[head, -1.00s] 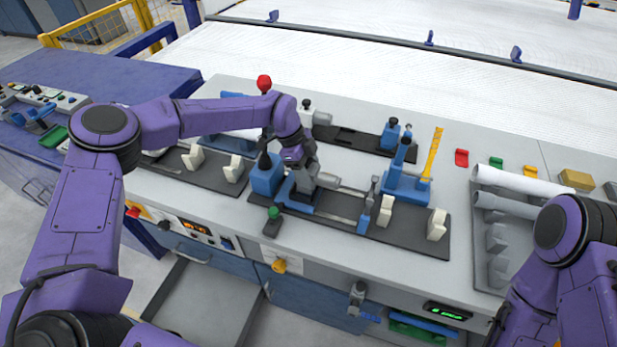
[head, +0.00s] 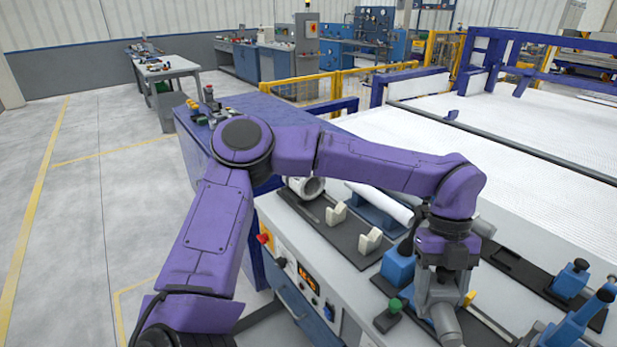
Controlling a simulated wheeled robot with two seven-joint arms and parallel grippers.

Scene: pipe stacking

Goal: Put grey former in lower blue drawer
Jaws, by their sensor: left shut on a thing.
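My left gripper (head: 440,300) is shut on the grey former (head: 447,327), a short grey cylinder pointing down toward the bottom edge of the head view. They are over the light grey bench top, right of the blue clamp block (head: 398,266). A blue drawer front (head: 300,312) with a handle shows in the bench's side, below the control panel. A grey surface beside it at the bottom edge looks like part of an open drawer, mostly cut off and behind my left arm. My right gripper is out of view.
A green-topped switch (head: 388,316) stands left of the gripper. A blue-handled fixture (head: 570,335) is at right. The floor at left is clear.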

